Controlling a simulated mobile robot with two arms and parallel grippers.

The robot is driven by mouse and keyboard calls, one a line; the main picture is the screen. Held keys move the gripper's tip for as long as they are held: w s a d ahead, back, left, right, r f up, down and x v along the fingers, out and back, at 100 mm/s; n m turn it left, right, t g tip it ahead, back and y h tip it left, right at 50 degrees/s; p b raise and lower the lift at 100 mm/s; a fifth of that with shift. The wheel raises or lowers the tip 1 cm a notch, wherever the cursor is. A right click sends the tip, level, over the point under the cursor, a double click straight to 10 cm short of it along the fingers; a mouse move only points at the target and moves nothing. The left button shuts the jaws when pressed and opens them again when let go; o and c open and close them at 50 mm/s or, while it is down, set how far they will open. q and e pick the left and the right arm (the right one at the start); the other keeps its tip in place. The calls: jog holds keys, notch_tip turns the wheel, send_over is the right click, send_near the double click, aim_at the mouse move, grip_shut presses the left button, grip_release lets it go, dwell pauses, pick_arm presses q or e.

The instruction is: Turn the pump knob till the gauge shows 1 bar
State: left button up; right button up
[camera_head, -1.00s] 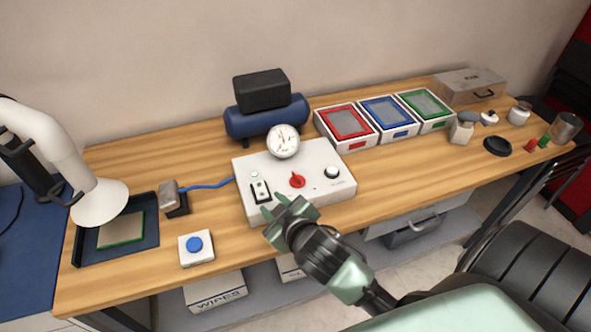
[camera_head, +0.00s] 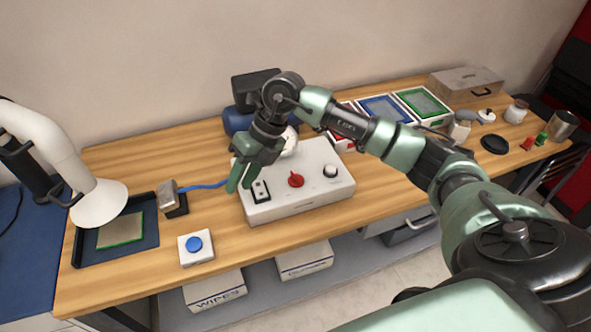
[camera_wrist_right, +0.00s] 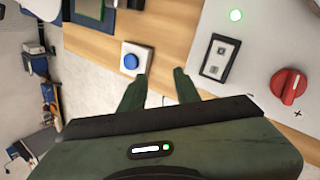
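The pump's control box (camera_head: 318,197) is a white box on the wooden table. Its red knob (camera_head: 296,180) is on the top face, and it also shows at the right of the right wrist view (camera_wrist_right: 288,86). The gauge (camera_head: 291,141) is mostly hidden behind my right arm, so its needle cannot be read. My right gripper (camera_head: 239,184) is open and empty at the box's left edge, left of the switch and apart from the knob. My left gripper is not in view.
A blue push button (camera_head: 195,244) on a white base and a dark tray (camera_head: 150,236) with a board are at left. A black knob (camera_head: 330,171) is on the box's right. Coloured bins (camera_head: 421,104) stand behind.

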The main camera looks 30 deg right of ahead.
aim_at(297, 175)
jog(key=d+h, duration=0.2)
jog(key=d, duration=0.3)
jog(key=d+r+m+h, duration=0.1)
jog(key=d, duration=0.3)
jog(key=d+r+m+g+h, duration=0.1)
jog(key=d+h, duration=0.1)
jog(key=d, duration=0.3)
jog(key=shift+s+d+h, duration=0.1)
jog(key=shift+d+h, duration=0.2)
jog(key=shift+d, duration=0.05)
notch_tip(297, 175, down, 7)
jog(key=shift+r+p, duration=0.1)
jog(key=shift+p, duration=1.05)
jog(key=shift+f, duration=0.5)
grip_shut()
